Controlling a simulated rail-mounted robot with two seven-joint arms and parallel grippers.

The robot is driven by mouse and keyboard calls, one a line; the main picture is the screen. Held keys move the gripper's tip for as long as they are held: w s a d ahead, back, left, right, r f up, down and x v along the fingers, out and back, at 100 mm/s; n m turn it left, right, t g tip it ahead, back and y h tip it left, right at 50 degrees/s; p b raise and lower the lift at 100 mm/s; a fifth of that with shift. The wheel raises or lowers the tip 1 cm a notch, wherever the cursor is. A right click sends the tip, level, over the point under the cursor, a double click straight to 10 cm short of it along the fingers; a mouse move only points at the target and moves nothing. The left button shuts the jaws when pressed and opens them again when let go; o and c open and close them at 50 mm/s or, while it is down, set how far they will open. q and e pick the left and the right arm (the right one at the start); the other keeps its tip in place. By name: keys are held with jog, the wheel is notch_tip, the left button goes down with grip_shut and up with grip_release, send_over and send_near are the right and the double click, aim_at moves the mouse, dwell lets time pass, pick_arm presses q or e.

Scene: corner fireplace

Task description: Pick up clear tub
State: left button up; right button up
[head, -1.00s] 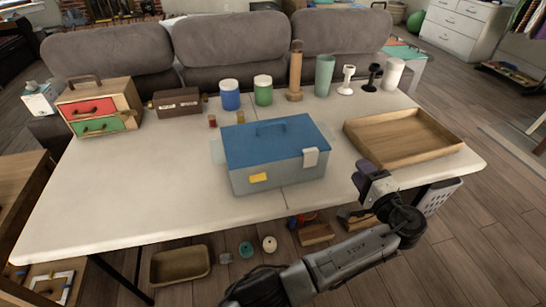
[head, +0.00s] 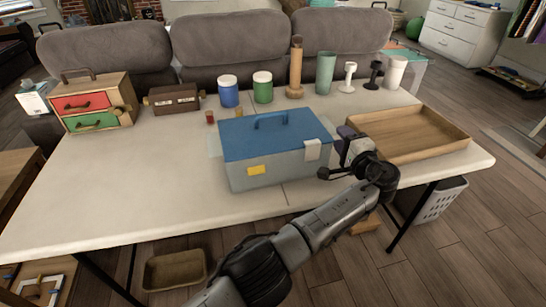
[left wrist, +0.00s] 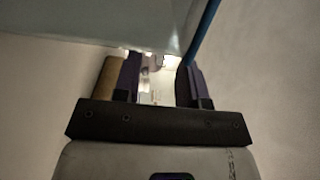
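The tub (head: 275,168) stands on the white table, with pale grey-blue walls, a blue lid with a handle, a yellow label and a white latch (head: 312,150) on its right end. A pale translucent flap shows at its left end. My left gripper (head: 343,142) is just right of the tub's right end, close to the latch; contact cannot be told. In the left wrist view my left gripper (left wrist: 158,80) has its fingers apart, with a bright pale piece between them. The tub's pale wall (left wrist: 100,20) and blue edge are above. My right gripper is not in view.
A wooden tray (head: 412,135) lies close right of my gripper. A drawer box (head: 95,103) stands at left. The table's front left is clear.

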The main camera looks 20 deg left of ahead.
pick_arm(q)
jog(key=shift+b+x, duration=0.6)
jog(key=shift+x, duration=0.7)
grip_shut()
